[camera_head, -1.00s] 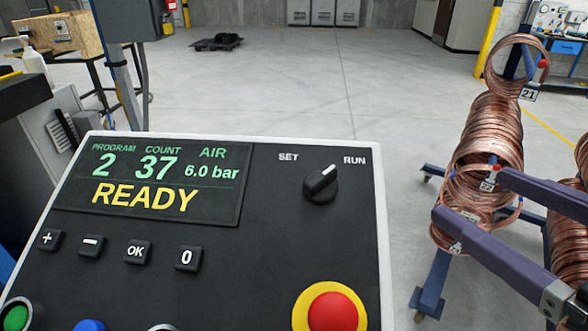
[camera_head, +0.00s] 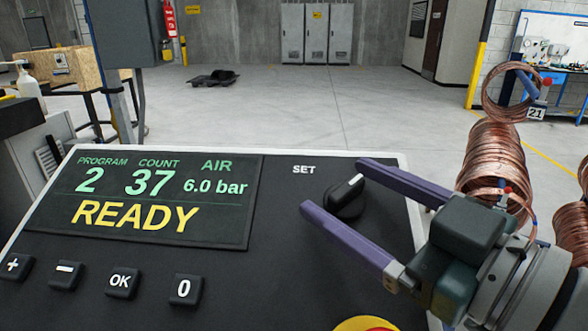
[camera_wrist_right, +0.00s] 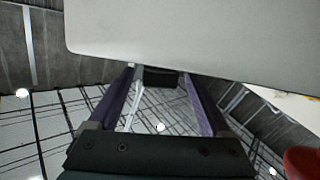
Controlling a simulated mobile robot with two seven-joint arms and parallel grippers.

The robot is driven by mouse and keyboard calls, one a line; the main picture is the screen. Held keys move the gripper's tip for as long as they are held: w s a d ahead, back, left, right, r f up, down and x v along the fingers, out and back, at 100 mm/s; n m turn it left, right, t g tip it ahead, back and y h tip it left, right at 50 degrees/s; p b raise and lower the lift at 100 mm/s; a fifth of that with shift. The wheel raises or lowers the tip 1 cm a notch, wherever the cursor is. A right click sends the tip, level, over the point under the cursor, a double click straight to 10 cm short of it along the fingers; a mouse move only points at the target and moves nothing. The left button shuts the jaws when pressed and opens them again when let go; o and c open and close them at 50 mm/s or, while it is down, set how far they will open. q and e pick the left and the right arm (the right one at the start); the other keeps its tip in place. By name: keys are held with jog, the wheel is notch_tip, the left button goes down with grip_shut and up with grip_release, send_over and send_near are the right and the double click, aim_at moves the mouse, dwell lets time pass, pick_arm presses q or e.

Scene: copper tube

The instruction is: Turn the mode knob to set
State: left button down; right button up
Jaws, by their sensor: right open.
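The black mode knob (camera_head: 342,203) sits at the upper right of the control panel (camera_head: 280,235). Its white mark points up and right, away from the SET label (camera_head: 303,169). The RUN label is hidden behind my right gripper. My right gripper (camera_head: 335,186) is open in the head view, with one purple finger on each side of the knob. I cannot tell whether they touch it. In the wrist view the open fingers (camera_wrist_right: 160,75) show with a dark shape between their tips. My left gripper is not in view.
The display (camera_head: 150,200) reads READY. Several buttons (camera_head: 120,283) lie below it. A red and yellow stop button (camera_head: 365,324) shows at the bottom edge, below my right gripper. Copper coils (camera_head: 495,160) hang on a rack at the right. Open floor lies behind the panel.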

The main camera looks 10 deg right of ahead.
jog(key=shift+w+a, duration=0.35)
jog(key=shift+w, duration=0.25)
grip_shut()
dwell(0.3)
